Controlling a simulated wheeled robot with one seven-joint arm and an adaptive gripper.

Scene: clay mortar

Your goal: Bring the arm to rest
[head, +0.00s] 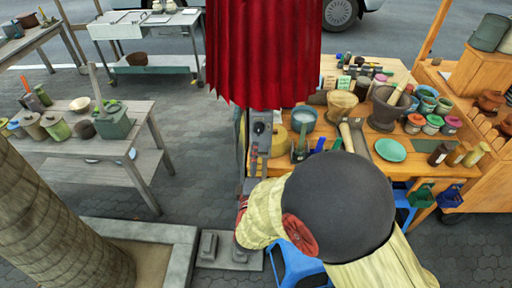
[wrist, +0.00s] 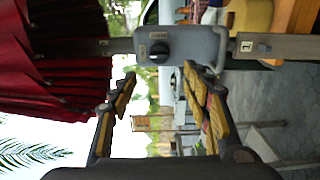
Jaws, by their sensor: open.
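My gripper (wrist: 160,76) is open and empty in the wrist view, its two yellow-padded fingers spread apart. Beyond the fingertips is a grey control box (wrist: 205,44) with a black knob (wrist: 159,52), mounted on a post; no contact with it is visible. The wrist view is turned sideways. In the head view, the grey box (head: 260,124) stands upright below red hanging cloth (head: 262,50). My arm, with its dark round joint and pale yellow sleeve, reaches up from the bottom toward the post. My fingers cannot be made out clearly there.
A wooden table (head: 398,168) with pots, a mortar (head: 386,112) and a green plate (head: 390,150) stands close right of my arm. A grey bench (head: 135,150) with pots is at left, near a thick trunk (head: 62,225). Paving between bench and post is clear.

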